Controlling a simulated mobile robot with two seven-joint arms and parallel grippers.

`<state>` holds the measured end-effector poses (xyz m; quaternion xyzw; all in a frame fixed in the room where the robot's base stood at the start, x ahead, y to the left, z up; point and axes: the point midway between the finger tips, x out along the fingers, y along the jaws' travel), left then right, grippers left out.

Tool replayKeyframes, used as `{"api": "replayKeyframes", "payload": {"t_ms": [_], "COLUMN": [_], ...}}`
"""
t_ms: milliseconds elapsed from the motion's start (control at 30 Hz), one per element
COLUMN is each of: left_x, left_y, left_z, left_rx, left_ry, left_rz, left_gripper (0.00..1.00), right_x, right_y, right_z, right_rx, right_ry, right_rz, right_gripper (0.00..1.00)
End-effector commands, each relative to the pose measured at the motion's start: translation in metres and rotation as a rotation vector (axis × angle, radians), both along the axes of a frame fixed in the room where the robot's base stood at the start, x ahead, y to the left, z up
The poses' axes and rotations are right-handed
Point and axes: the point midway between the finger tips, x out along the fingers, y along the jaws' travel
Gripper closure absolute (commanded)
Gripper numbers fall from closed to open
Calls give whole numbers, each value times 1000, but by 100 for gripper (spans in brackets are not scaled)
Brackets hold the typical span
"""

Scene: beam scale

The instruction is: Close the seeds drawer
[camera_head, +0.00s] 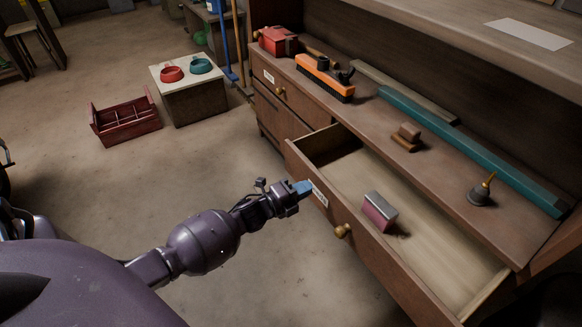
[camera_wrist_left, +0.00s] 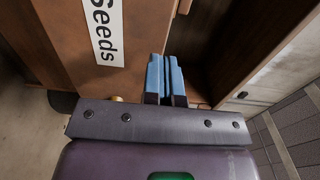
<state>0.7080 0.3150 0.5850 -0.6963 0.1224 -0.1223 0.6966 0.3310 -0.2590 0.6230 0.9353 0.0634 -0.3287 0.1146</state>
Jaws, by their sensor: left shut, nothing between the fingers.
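The seeds drawer (camera_head: 376,262) stands pulled out from the wooden workbench, its inside showing. Its front carries a white label (camera_head: 319,196) and a round brass knob (camera_head: 342,231). In the left wrist view the label (camera_wrist_left: 104,30) reads "Seeds". A block (camera_head: 380,211), pink below and grey on top, lies in the drawer. My left gripper (camera_head: 304,187) is shut and empty, its blue fingertips at the drawer front near the label. Its fingers (camera_wrist_left: 166,72) are together in the left wrist view. I cannot tell whether they touch the wood. My right gripper is not in view.
On the bench top (camera_head: 440,168) lie a red box (camera_head: 278,41), an orange tool (camera_head: 324,77), a long teal bar (camera_head: 470,150), a brown stamp-like block (camera_head: 407,137) and an oil can (camera_head: 481,192). A red crate (camera_head: 126,122) stands on the floor.

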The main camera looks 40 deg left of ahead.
Motion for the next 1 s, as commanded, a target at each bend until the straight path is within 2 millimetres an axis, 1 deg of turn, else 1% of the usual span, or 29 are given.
{"api": "replayKeyframes", "payload": {"t_ms": [33, 100, 233, 400, 767, 867, 1000], "left_x": [6, 14, 23, 29, 30, 34, 47], "left_y": [-3, -6, -9, -11, -11, -13, -18], "left_z": [-4, -3, -2, -1, 0, -1, -2], "left_rx": [0, 0, 0, -1, 0, -1, -2], "left_ry": [3, 3, 3, 1, 0, 0, 1], "left_rz": [-1, -2, -1, -1, -1, -1, -2], "left_gripper": [100, 100, 100, 100, 100, 100, 100], "right_x": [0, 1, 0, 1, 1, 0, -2], "right_y": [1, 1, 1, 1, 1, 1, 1], "right_z": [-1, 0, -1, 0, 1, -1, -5], "right_rx": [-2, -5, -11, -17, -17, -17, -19], "right_ry": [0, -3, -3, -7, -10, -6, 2], "right_rz": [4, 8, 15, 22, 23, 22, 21], "right_gripper": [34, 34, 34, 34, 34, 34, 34]}}
